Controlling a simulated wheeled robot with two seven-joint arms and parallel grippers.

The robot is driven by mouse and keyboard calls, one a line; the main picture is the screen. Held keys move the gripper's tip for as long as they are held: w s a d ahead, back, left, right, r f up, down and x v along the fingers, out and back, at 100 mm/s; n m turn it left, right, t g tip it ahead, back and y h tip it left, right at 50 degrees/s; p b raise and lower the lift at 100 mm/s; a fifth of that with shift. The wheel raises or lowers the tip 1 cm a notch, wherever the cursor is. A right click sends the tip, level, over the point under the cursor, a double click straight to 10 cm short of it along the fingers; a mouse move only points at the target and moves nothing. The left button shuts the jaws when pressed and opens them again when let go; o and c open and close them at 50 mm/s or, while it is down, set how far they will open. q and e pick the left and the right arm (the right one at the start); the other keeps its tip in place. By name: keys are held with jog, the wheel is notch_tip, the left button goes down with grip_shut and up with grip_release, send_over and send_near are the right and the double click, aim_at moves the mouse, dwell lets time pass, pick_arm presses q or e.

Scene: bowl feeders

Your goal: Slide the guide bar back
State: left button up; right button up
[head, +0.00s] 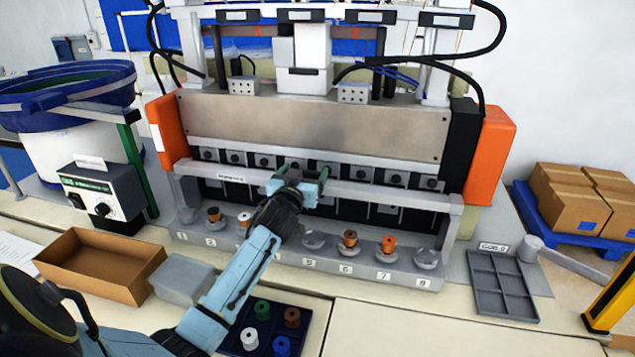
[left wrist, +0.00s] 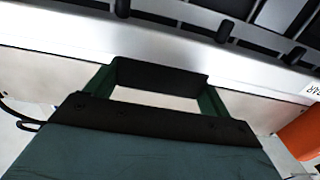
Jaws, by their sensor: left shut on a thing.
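The guide bar (head: 390,195) is a long pale metal rail that runs across the front of the machine, above the numbered row of seats. My left gripper (head: 303,175) is at the middle of this bar and is shut on it. In the left wrist view the gripper's dark fingers (left wrist: 158,78) lie against the silvery bar (left wrist: 60,35). The part of the bar between the fingers is hidden. My right gripper does not show in either view.
Spools (head: 388,244) stand on some numbered seats below the bar. A dark blue tray (head: 235,345) with several spools, a cardboard box (head: 100,265) and a grey divided tray (head: 500,286) lie on the table. A bowl feeder (head: 70,105) stands at left.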

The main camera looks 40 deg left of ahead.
pick_arm(q)
jog(key=shift+a+r, duration=0.1)
jog(key=shift+r, duration=0.05)
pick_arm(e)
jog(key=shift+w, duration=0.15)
pick_arm(q)
jog(key=o, duration=1.3)
jog(key=shift+w, duration=0.25)
jog(key=b+v, duration=0.1)
jog(key=v, duration=1.2)
jog(key=shift+s, duration=0.2)
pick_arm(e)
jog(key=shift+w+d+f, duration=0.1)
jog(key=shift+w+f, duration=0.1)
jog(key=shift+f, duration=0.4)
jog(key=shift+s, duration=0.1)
